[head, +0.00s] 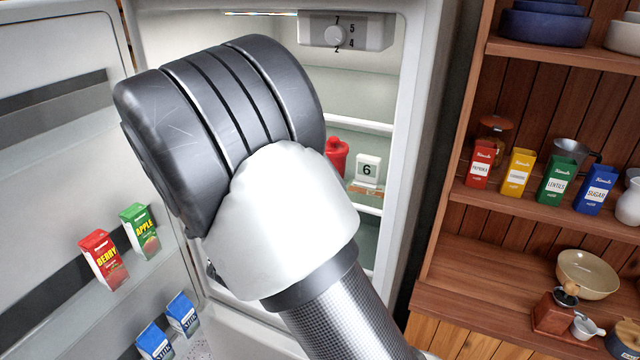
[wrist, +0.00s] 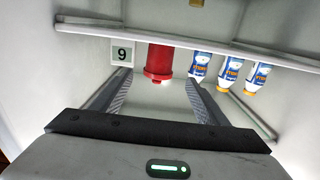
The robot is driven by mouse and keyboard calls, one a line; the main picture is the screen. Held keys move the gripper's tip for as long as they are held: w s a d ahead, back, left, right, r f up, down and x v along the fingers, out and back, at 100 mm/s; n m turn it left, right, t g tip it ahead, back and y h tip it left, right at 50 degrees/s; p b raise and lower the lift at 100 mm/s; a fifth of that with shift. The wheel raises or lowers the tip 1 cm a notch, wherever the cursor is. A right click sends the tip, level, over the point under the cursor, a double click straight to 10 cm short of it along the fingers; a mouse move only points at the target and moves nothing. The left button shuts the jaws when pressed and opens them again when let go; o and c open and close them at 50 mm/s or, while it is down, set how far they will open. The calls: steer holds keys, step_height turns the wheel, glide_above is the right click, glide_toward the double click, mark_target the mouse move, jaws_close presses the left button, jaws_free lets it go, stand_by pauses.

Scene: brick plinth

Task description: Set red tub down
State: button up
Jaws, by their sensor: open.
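The red tub (wrist: 159,60) shows in the wrist view near the fingertips, with gaps on both sides of it. In the head view a red lidded container (head: 337,157), which looks like the same tub, stands inside the fridge beside the white number 6 card (head: 367,170). The card also shows in the wrist view (wrist: 122,52), where it appears turned over. My gripper (wrist: 156,82) is open, with one finger on each side of the tub's line. The wrist view does not make clear how far the tub is between the fingers. In the head view my arm hides the gripper.
Several white and blue bottles (wrist: 231,72) stand close to the right finger in the wrist view. Fridge shelf edges (head: 362,125) lie near. The open fridge door (head: 60,190) at left holds cartons (head: 103,260). A wooden shelf unit (head: 530,205) with boxes and bowls stands at right.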

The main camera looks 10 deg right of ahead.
steer(key=s+a+r+n+g+y, duration=0.4)
steer(key=s+r+y, duration=0.4)
steer(key=y, duration=0.5)
steer(key=s+d+n+g+h, duration=0.1)
steer(key=s+d, duration=0.2)
steer(key=s, duration=0.4)
steer(key=s+d+f+n+g+h, duration=0.1)
steer(key=s+d+g, duration=0.1)
steer(key=s+d, duration=0.2)
steer(key=s+d+f+g+h, duration=0.1)
steer(key=s+d+g, duration=0.1)
steer(key=s, duration=0.8)
steer(key=shift+d+f+n, duration=0.15)
steer(key=shift+d+n, duration=0.25)
steer(key=shift+d, duration=0.45)
